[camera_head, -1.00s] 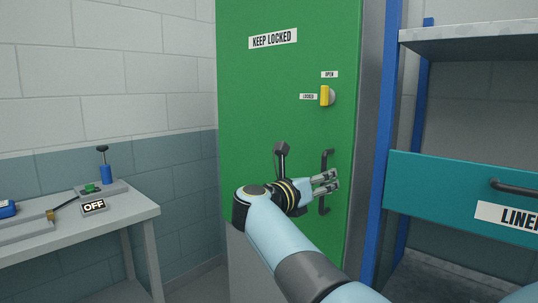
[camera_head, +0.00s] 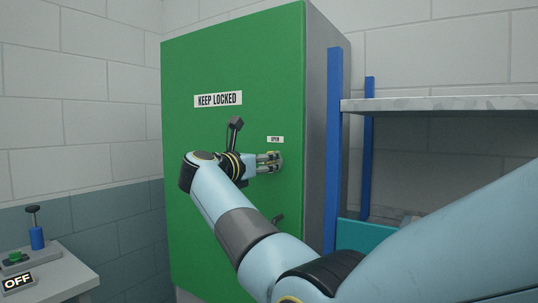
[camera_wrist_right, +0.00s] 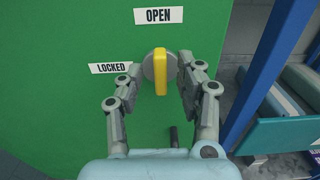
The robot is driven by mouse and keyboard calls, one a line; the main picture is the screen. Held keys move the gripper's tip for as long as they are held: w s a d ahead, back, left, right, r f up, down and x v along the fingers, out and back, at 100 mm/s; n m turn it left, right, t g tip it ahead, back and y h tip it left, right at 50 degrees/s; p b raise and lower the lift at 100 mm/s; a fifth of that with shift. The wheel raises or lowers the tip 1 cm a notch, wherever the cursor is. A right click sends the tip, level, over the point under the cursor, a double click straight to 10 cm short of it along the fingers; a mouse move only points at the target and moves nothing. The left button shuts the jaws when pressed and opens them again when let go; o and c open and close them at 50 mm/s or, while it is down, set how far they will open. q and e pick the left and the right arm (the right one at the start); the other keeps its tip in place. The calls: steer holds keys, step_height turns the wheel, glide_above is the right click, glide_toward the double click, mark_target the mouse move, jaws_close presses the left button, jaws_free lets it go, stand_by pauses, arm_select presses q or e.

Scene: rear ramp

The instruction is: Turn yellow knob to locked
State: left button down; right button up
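The yellow knob (camera_wrist_right: 159,72) sits on a round grey plate on the green cabinet door (camera_head: 205,60). Its bar stands upright, one end toward the OPEN label (camera_wrist_right: 159,15). The LOCKED label (camera_wrist_right: 110,68) is to its left. My right gripper (camera_wrist_right: 164,70) is open, with one finger on each side of the knob and a gap to the yellow bar on both sides. In the head view the right gripper (camera_head: 272,161) covers most of the knob and hides the LOCKED label. My left gripper is not in view.
A KEEP LOCKED sign (camera_head: 218,99) is higher on the door. A blue-posted shelf rack (camera_head: 333,150) with a teal drawer (camera_head: 365,236) stands to the right. A bench (camera_head: 70,275) with an OFF sign (camera_head: 17,281) is at lower left.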

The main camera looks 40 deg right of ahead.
steer(key=shift+w+d, duration=0.15)
steer(key=shift+d, duration=0.1)
jaws_close()
steer(key=shift+n, duration=0.5)
steer(key=shift+w+a+f+n+p, duration=0.15)
steer(key=shift+n+p, duration=0.6)
steer(key=shift+n, duration=2.05)
steer(key=shift+w+f+n+p, duration=0.15)
steer(key=shift+n+p, duration=0.55)
steer(key=shift+n, duration=2.1)
steer(key=shift+w+a+f+n+p, duration=0.15)
steer(key=shift+n+p, duration=0.6)
steer(key=shift+n, duration=2.35)
